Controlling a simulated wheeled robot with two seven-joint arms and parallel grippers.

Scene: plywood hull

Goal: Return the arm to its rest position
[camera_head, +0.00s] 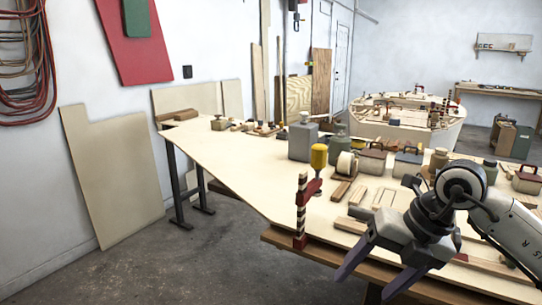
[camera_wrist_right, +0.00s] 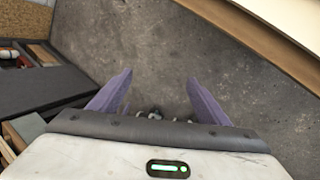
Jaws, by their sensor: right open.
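My right gripper (camera_head: 374,268) is at the lower right of the head view, at the front edge of the long plywood table (camera_head: 225,150). Its two purple fingers are spread apart with nothing between them. In the right wrist view the open fingers (camera_wrist_right: 158,98) point toward the grey concrete floor (camera_wrist_right: 165,60). My right arm comes in from the right edge of the head view. My left gripper is not in view.
Floor at the left (camera_head: 180,265) is clear.

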